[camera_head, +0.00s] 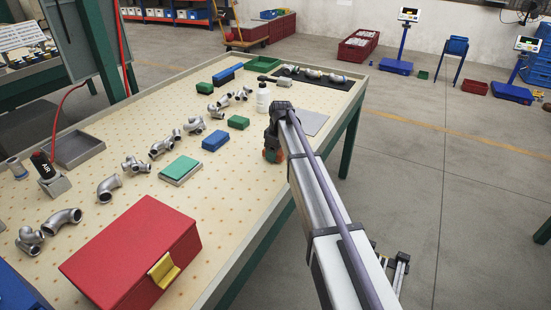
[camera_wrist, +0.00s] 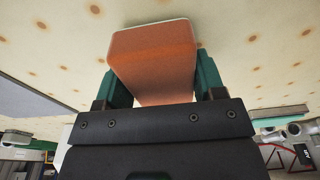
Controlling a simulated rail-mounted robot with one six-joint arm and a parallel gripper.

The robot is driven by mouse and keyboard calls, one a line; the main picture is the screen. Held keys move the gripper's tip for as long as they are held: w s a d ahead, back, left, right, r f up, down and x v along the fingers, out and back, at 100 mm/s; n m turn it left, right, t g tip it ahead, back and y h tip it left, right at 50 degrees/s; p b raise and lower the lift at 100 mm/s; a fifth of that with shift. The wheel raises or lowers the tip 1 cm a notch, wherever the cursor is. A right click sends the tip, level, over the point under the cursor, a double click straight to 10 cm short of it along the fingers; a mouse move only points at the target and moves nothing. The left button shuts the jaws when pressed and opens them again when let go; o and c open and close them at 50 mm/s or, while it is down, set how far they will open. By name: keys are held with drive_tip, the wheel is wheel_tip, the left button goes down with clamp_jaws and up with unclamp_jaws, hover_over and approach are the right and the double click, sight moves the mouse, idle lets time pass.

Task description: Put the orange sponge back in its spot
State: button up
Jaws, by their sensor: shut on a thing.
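The orange sponge (camera_wrist: 153,50) fills the space between the two green fingers of my gripper (camera_wrist: 160,78) in the wrist view. My gripper is shut on it, and the perforated tabletop shows behind. In the head view my gripper (camera_head: 272,153) is at the right edge of the table, largely hidden by my arm. Only a small orange-red patch shows there. I cannot tell whether the sponge touches the tabletop. No marked spot for the sponge can be made out.
A grey mat (camera_head: 309,122) lies just beyond my gripper. A white bottle (camera_head: 263,98), blue block (camera_head: 215,141) and green block (camera_head: 238,122) stand to its left. Several metal castings (camera_head: 164,144) line the table (camera_head: 225,180). A red toolbox (camera_head: 130,250) is in front.

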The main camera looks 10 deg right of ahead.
drive_tip(key=shift+f+b, duration=0.4)
drive_tip(key=shift+b, duration=0.1)
drive_tip(key=o, duration=0.9)
drive_tip(key=shift+r, duration=0.1)
drive_tip(key=shift+c, duration=0.2)
wheel_tip(320, 180, up, 12)
drive_tip(key=d+p, duration=0.1)
drive_tip(key=p, duration=1.1)
drive_tip(key=s+a+m+h, duration=0.1)
drive_tip(key=s+m, duration=0.9)
drive_tip(key=s, duration=2.7)
drive_tip(key=shift+s+r+g+p, duration=0.15)
drive_tip(key=shift+s+g+p, duration=0.15)
drive_tip(key=shift+g, duration=0.1)
